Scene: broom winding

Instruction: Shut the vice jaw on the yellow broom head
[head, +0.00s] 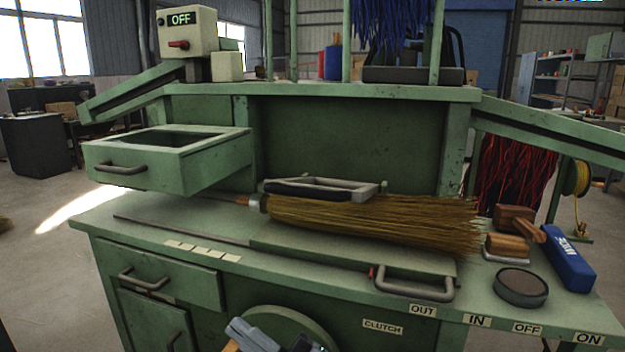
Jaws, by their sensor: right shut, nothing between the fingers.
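The yellow broom head (370,220) lies flat on the green bench, its bristles fanning to the right and its binding at the left. Behind it, a grey-and-black handled frame (320,187) rests against its upper edge. In front is a green plate (340,256) with a dark handle (415,288) at its right end. These look like the vice parts; I cannot tell how tightly they press on the broom. My right gripper (268,338) is at the bottom edge, below the bench front, apart from the broom and both handles, shut and empty. My left gripper is not in view.
An open drawer (170,158) juts out at the upper left. A round green wheel (290,322) is at the bench front beside my gripper. A brush (507,247), a dark round puck (520,288) and a blue box (567,258) occupy the right end. The left benchtop is mostly clear.

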